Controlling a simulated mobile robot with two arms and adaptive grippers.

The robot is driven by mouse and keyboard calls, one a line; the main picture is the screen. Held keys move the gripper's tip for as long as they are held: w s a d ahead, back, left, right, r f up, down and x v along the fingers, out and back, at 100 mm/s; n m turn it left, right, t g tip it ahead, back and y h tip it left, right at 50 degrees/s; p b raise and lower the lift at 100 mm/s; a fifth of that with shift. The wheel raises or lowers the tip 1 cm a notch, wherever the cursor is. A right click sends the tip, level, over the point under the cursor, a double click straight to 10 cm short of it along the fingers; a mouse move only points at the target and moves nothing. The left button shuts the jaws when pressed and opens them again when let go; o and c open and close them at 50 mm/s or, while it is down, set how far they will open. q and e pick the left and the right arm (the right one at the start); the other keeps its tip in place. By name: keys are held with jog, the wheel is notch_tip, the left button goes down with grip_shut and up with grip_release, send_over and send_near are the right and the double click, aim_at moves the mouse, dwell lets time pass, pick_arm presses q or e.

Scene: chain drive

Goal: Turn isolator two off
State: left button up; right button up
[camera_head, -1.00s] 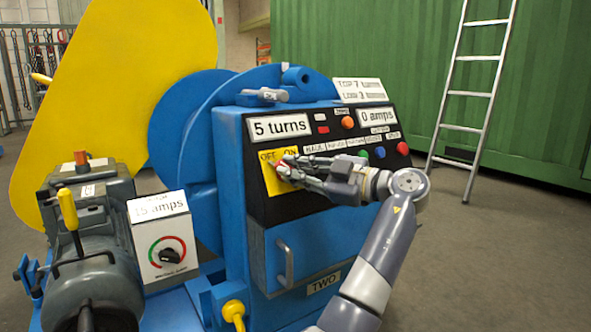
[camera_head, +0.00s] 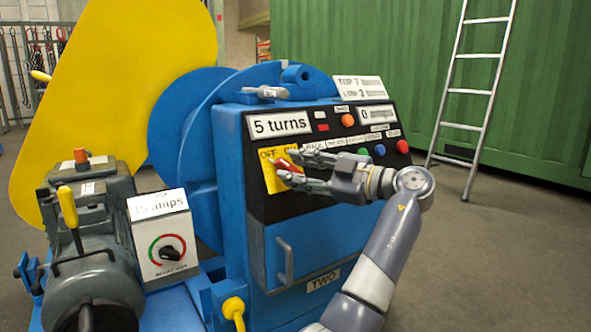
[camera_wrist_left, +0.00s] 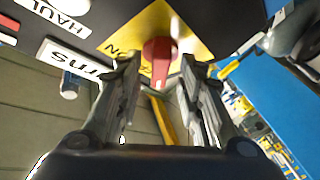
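The yellow isolator plate (camera_head: 268,180) marked OFF and ON is on the black front panel of the blue machine, above a label reading TWO (camera_head: 324,281). A red rotary handle (camera_head: 287,166) sits on the plate; its exact pointing is hard to tell. My left gripper (camera_head: 293,165) is in front of it with fingers spread, one above and one below the handle. In the left wrist view the red handle (camera_wrist_left: 158,62) shows between the open fingertips (camera_wrist_left: 160,70), with a gap on each side. My right gripper is not in view.
Coloured push buttons (camera_head: 379,151) line the panel to the right of my gripper. A grey door handle (camera_head: 285,262) stands out below. A dial box (camera_head: 160,240) reading 15 amps is at left. A ladder (camera_head: 470,110) leans by the green wall. Floor at right is clear.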

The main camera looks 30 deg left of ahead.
pick_arm(q)
jog(key=d, duration=1.1)
jog(key=shift+w+d, duration=0.15)
